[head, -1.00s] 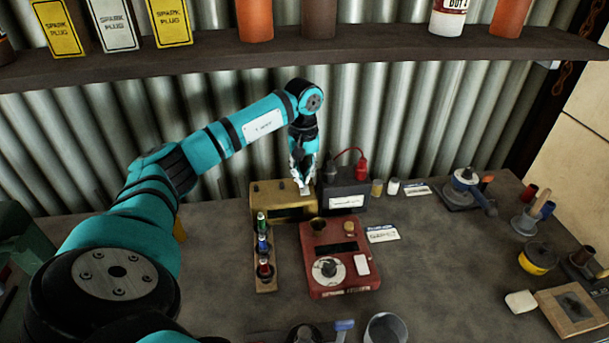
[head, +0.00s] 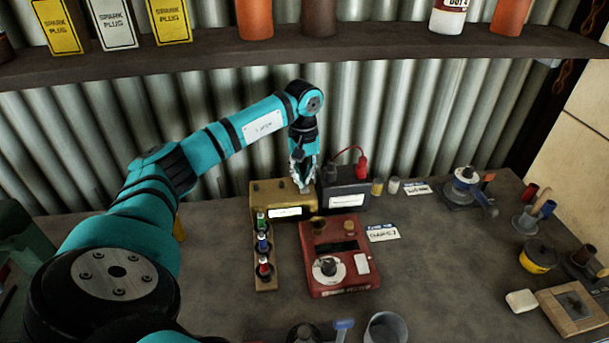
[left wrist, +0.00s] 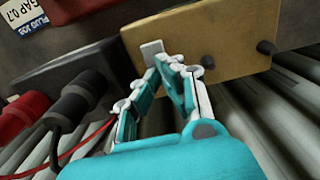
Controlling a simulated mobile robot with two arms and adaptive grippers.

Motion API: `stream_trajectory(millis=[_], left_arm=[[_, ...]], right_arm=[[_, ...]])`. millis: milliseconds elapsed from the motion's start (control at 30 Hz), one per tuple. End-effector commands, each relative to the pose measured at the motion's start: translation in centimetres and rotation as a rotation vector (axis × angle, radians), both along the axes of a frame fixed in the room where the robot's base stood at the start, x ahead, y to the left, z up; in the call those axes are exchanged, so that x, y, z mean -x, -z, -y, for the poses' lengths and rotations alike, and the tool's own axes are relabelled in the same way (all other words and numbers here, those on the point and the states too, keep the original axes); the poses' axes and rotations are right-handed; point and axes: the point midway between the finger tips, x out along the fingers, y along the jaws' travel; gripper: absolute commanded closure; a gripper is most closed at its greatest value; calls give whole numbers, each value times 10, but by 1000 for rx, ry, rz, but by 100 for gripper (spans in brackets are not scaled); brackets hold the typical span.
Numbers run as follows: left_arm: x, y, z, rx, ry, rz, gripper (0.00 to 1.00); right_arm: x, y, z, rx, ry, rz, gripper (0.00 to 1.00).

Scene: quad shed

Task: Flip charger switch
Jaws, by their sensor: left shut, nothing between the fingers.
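The charger looks to be the yellow-brown metal box (head: 265,204) at the back of the bench, with a pale panel on its front. It also fills the top of the left wrist view (left wrist: 210,35). A small pale switch tab (left wrist: 152,49) stands at the box's edge there. My left gripper (head: 303,186) points down at the box's right end and hides the tab in the head view. In the left wrist view its fingertips (left wrist: 170,66) are shut and empty, close beside the tab; I cannot tell whether they touch it.
A black battery (head: 346,188) with red and black clamps stands right of the box. A red tester (head: 315,275) and a rack of small bottles (head: 266,284) are in front. The shelf (head: 400,43) runs above the arm. Bare bench lies at right of centre.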

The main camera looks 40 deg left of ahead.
Motion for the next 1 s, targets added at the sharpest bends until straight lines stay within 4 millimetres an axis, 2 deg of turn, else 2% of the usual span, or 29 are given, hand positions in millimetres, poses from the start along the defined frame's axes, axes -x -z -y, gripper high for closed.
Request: stream_trajectory(millis=[100,700,1000], left_arm=[[0,-13,0,-1,0,2,100],[-1,-63,0,0,-1,5,100],[-1,-66,0,0,-1,4,100]], right_arm=[[0,-10,0,0,0,0,24],[0,-43,4,4,-1,0,24],[0,-45,3,4,-1,0,24]])
